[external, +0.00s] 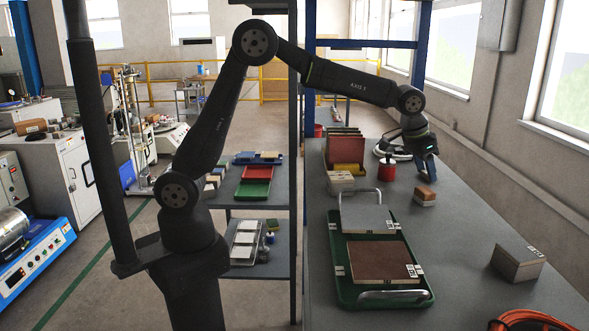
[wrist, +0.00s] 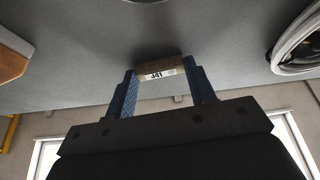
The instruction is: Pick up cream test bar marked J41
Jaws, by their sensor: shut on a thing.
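The test bar marked J41 (wrist: 174,62) is between the fingertips of my gripper (wrist: 163,80) in the wrist view. Its white label faces the camera, and its body looks brownish in shadow. My gripper is shut on the bar, with one blue finger on each side. In the external view my gripper (external: 429,168) points down over the far right part of the grey bench, and the bar cannot be made out there. I cannot tell whether the bar touches the bench.
A small brown-topped block stack (external: 425,195) lies just in front of my gripper. A green tray (external: 343,285) with tiles and a labelled tile stack (external: 517,264) are nearer. Bench between them is clear.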

